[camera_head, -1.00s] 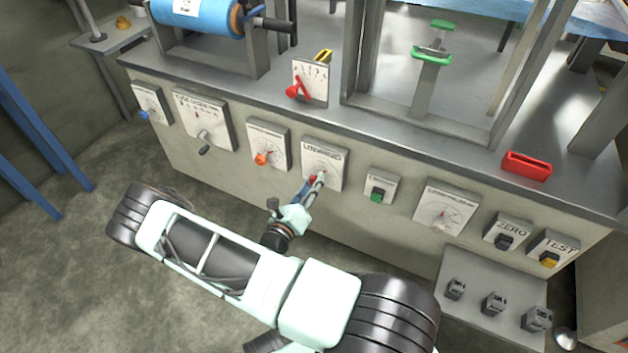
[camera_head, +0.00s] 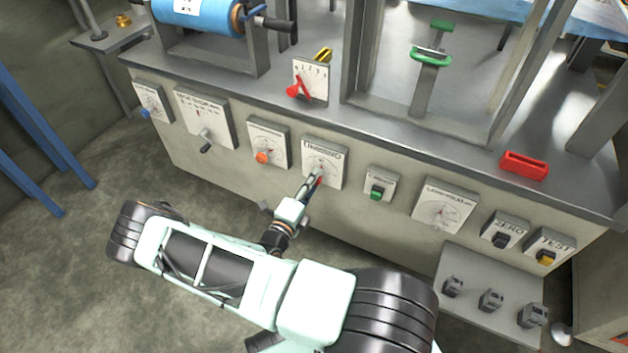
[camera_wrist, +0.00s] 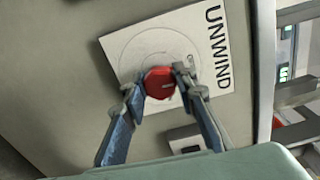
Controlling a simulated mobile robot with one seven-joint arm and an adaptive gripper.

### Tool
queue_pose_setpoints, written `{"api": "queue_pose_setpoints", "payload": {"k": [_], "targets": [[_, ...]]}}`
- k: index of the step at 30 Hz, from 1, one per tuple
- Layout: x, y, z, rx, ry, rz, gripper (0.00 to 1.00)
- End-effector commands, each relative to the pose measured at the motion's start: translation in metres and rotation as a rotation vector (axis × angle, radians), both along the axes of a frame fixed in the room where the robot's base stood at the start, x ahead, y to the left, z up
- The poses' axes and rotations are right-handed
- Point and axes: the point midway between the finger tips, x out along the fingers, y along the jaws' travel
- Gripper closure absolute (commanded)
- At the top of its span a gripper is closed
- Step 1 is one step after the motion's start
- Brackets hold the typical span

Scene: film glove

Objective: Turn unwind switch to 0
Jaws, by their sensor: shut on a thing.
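The unwind switch is a red knob (camera_wrist: 159,83) on a white dial plate marked UNWIND (camera_wrist: 205,60). In the head view the plate (camera_head: 326,154) is on the front of the grey machine, and my gripper mostly covers the knob. My gripper (camera_wrist: 160,86) is shut on the red knob, one finger on each side, as the wrist view shows. In the head view my gripper (camera_head: 315,181) reaches up to the plate from below. The dial's scale figures are too small or hidden to read.
An orange knob (camera_head: 262,157) is on the plate to the left, and a green switch (camera_head: 377,192) is to the right. A larger dial plate (camera_head: 460,205) is further right. A grey ledge with several small blocks (camera_head: 470,320) juts out at lower right.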

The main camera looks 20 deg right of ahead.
Motion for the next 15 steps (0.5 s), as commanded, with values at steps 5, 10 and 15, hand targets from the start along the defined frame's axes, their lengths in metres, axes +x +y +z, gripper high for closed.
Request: {"api": "queue_pose_setpoints", "payload": {"k": [5, 10, 15], "targets": [[-0.0015, 0.0000, -0.0014, -0.029, 0.042, -0.002, 0.98], [-0.0017, -0.0002, -0.0015, -0.040, 0.056, -0.002, 0.98], [-0.0018, -0.0002, -0.0015, -0.042, 0.059, -0.002, 0.98]]}}
